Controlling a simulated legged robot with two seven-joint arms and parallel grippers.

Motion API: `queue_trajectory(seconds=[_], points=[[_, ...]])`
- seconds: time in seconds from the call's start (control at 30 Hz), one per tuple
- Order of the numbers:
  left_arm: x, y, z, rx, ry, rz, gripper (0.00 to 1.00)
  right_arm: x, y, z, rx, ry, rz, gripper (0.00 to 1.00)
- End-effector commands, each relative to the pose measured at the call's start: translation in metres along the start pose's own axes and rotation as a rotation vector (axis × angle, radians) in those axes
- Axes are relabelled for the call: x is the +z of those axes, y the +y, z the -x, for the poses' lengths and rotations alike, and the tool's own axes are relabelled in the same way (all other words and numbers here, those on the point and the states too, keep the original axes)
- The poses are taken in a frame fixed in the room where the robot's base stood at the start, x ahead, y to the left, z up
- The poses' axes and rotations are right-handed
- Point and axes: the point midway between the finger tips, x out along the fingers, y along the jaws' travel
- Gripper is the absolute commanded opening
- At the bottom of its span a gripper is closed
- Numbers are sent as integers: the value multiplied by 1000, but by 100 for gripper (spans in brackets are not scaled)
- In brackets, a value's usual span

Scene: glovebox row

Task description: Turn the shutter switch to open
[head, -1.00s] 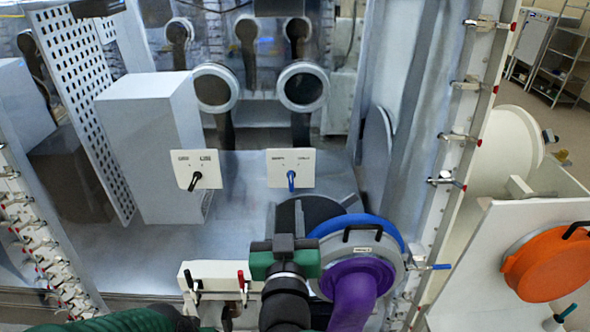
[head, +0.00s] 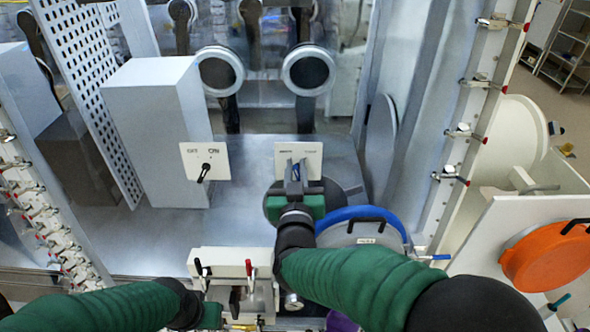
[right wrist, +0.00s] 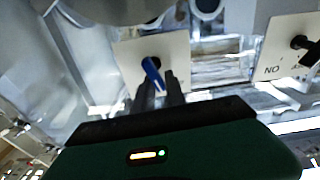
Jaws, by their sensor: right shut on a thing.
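The shutter switch is a blue handle (head: 296,173) on a white plate (head: 312,156) behind the glass-like front. The plate's lettering is too small to read. My right gripper (head: 295,181) is at the plate with its fingers shut on the blue handle. In the right wrist view the blue handle (right wrist: 151,74) stands tilted between the fingertips (right wrist: 163,88), in front of its plate (right wrist: 130,57). My left gripper (head: 209,316) is low in the head view, away from the switch. Its fingers cannot be made out.
A second white plate with a black handle (head: 205,172), marked OFF and ON, is to the left. A pale block (head: 155,130) stands further left. A blue-rimmed round port (head: 365,215) lies below right. A bench fixture with black and red levers (head: 230,262) is near the front.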

Motion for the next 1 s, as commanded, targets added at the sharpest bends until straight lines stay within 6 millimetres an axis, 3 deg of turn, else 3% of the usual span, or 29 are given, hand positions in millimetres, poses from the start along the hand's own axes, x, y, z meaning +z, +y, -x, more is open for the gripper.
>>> queue_trajectory(seconds=[0.4, 0.6, 0.83, 0.87, 1.0], points=[[0, 0, -1, 0, 0, -1, 38, 6, -3, 2, -13, -12, 1, 0], [4, 0, -18, 0, 0, -1, 38, 9, -2, 2, -3, -13, -53, 0], [3, 0, -14, 0, 0, 0, 38, 7, -3, 3, -7, -18, -53, 0], [3, 0, -14, 0, 0, -1, 38, 7, -3, 3, -7, -18, -53, 15], [3, 0, -14, 0, 0, -1, 38, 5, -2, 3, -6, -13, -54, 33]])
